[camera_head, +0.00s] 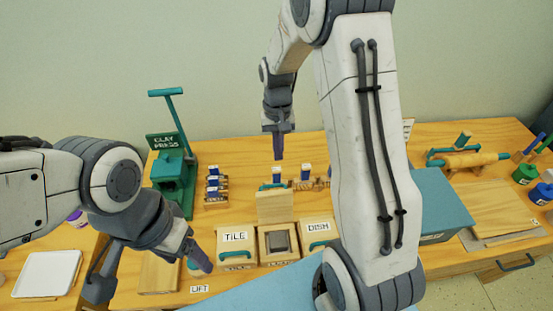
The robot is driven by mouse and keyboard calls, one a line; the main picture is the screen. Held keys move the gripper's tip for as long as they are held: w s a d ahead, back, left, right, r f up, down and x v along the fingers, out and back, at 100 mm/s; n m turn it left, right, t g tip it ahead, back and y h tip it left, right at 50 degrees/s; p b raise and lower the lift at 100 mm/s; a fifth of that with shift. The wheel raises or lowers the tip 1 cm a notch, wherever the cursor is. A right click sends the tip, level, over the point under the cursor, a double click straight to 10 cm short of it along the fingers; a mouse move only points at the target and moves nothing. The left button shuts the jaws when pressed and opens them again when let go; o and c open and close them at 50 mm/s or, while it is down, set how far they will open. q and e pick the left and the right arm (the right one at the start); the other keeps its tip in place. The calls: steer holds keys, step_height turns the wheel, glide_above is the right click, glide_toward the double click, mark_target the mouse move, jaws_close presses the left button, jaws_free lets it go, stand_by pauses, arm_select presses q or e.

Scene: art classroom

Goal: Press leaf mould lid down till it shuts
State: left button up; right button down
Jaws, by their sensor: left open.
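The mould in the middle of the row is a light wooden box (264,248) with a grey recessed inside. Its wooden lid (275,206) stands raised at the back, so the mould is open. I cannot read a leaf label on it.
The shut TILE mould (236,252) and DISH mould (318,230) flank the open box. A green clay press (176,172) stands at the back left. Small blue-handled stamps (213,187) stand behind. A teal box (443,200) is to the right. My right arm's pale link hides part of the table.

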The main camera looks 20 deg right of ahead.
steer(key=f, duration=0.3)
steer(key=f+p, duration=0.1)
steer(key=f, duration=0.2)
steer(key=s+f, duration=0.1)
steer(key=f, duration=0.2)
steer(key=shift+a+f+p, duration=0.2)
steer(key=shift+f+p, duration=0.05)
steer(key=shift+p, duration=0.05)
